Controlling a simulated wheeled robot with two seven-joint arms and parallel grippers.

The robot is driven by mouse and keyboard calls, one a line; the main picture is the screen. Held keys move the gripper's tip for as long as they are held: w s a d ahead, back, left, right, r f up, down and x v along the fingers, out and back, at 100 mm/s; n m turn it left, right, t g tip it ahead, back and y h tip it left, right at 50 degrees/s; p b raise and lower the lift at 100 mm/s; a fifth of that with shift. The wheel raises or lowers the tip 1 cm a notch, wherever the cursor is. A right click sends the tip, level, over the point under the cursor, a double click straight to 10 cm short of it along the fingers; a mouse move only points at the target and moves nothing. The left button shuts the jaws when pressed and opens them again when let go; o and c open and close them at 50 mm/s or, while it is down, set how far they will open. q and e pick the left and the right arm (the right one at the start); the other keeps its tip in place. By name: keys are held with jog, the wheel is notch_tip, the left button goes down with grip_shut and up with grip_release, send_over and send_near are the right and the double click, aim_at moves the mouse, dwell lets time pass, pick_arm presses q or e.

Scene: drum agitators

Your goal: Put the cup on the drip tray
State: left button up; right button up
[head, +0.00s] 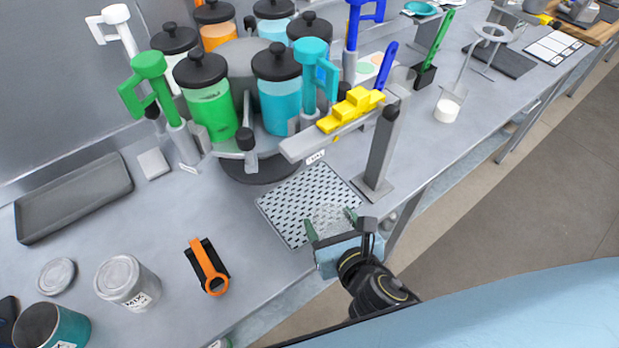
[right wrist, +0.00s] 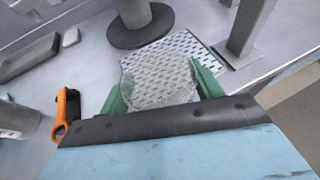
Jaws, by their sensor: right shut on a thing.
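The cup (head: 331,217) is clear and see-through, and it shows large in the right wrist view (right wrist: 160,84). My right gripper (head: 332,224) has its green fingers on either side of the cup and is shut on it. The drip tray (head: 297,200) is a pale perforated plate on the bench in front of the round drum stand. The cup overlaps the tray's near right part in the head view. In the right wrist view the tray (right wrist: 203,50) shows behind and through the cup. I cannot tell whether the cup's base touches the tray. My left gripper is not in view.
A grey post (head: 383,150) stands at the tray's right, close to the cup. Above the tray is a ledge with a yellow stepped block (head: 350,108). An orange-handled tool (head: 208,265) and a lidded tin (head: 126,281) are to the left. The bench's front edge is close.

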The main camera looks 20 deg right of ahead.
jog(key=w, duration=0.4)
jog(key=w+f, duration=0.1)
jog(key=w, duration=0.8)
jog(key=shift+a+f+p, duration=0.25)
jog(key=shift+f+p, duration=0.05)
jog(key=shift+p, duration=0.05)
jog(key=shift+r, duration=0.1)
jog(key=shift+f, duration=0.2)
jog(key=o, duration=1)
